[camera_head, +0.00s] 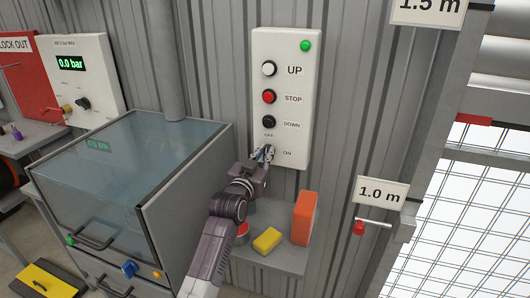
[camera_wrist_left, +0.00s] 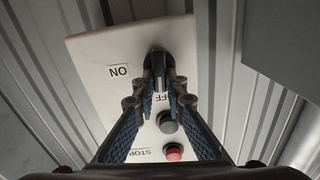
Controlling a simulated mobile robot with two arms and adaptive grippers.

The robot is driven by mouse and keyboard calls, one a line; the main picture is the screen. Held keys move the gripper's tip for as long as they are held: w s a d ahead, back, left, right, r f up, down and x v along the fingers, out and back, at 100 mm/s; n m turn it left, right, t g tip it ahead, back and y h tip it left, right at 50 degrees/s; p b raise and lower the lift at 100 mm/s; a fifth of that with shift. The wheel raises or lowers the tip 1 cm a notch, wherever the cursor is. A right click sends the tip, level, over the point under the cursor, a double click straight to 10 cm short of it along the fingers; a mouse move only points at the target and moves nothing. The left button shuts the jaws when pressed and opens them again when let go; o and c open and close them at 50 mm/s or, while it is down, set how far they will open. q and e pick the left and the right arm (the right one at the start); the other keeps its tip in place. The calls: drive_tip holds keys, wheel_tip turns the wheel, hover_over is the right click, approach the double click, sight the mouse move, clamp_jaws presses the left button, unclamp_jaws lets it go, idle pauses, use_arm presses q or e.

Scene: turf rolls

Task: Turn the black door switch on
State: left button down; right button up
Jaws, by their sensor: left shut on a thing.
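The white control panel (camera_head: 287,60) hangs on the corrugated wall, with a green light (camera_head: 305,46) at its top. The black door switch (camera_head: 269,149) is at its bottom, between the OFF and ON labels, partly hidden by my left gripper (camera_head: 263,154). In the left wrist view the panel is upside down, and the black switch (camera_wrist_left: 157,58) sits between my fingertips (camera_wrist_left: 160,78). My left gripper is shut on its knob. The knob looks lined up with the OFF label; the fingers hide part of it. My right gripper is not in view.
Above the switch are the black DOWN button (camera_head: 268,122), red STOP button (camera_head: 268,96) and white UP button (camera_head: 268,68). Below, a shelf (camera_head: 285,258) holds an orange block (camera_head: 304,217) and a yellow sponge (camera_head: 267,240). A glass-topped cabinet (camera_head: 130,150) stands left.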

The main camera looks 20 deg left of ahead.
use_arm(q)
drive_tip(key=shift+d+f+m+p, duration=0.2)
drive_tip(key=shift+m+p, duration=0.25)
drive_tip(key=shift+m, duration=2.3)
drive_tip(key=shift+d+f+m+p, duration=0.2)
drive_tip(key=shift+m+p, duration=0.3)
drive_tip(key=shift+m, duration=2.2)
drive_tip(key=shift+d+f+m+p, duration=0.2)
drive_tip(key=shift+m+p, duration=0.25)
drive_tip(key=shift+m, duration=2.3)
drive_tip(key=shift+f+m, duration=0.1)
drive_tip(key=shift+m, duration=0.2)
drive_tip(key=c, duration=2)
unclamp_jaws()
drive_tip(key=shift+o, duration=0.2)
drive_tip(key=s, duration=1.2)
drive_tip(key=shift+a, duration=0.25)
